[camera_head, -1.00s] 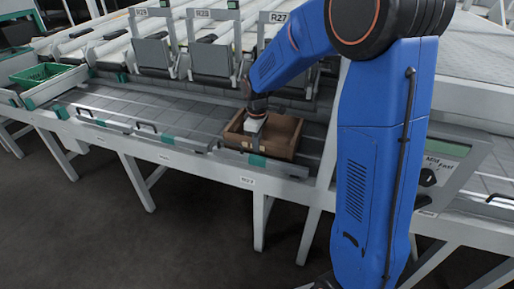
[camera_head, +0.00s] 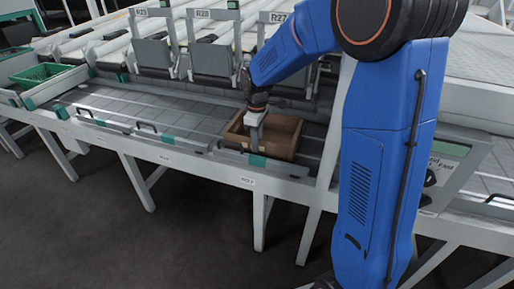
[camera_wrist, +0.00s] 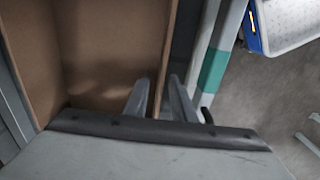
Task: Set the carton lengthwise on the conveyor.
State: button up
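The carton (camera_head: 285,138) is an open, empty-looking brown box. It stands upright on the grey conveyor (camera_head: 185,108), close to the front rail; its inside also shows in the wrist view (camera_wrist: 110,40). My gripper (camera_head: 254,142) points down at the carton's near wall. In the wrist view my gripper (camera_wrist: 159,80) has one finger inside the carton and the other outside, with the wall's rim between them. A gap shows between the fingers and the wall, so it looks open. The wall's lower part is hidden.
A front rail with green blocks (camera_head: 176,140) and black handles runs along the conveyor. Numbered lane frames (camera_head: 212,62) stand behind. A green crate (camera_head: 42,73) is at the far left. The belt left of the carton is clear.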

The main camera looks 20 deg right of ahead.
notch_tip(320, 180, up, 10)
jog(key=shift+f, duration=0.2)
jog(key=s+d+r+m+t, duration=0.1)
jog(key=s+d+r+m, duration=0.15)
jog(key=s, duration=0.65)
jog(key=s+d+r+m+t, duration=0.1)
jog(key=s+d+r+m, duration=0.15)
jog(key=s, duration=0.65)
jog(key=s+d+f+m+t, duration=0.2)
jog(key=s+m, duration=0.3)
jog(key=s, duration=1)
jog(key=shift+s+f+m+t, duration=0.25)
jog(key=shift+f+m+t, duration=0.15)
jog(key=shift+f, duration=0.05)
jog(key=shift+d, duration=0.1)
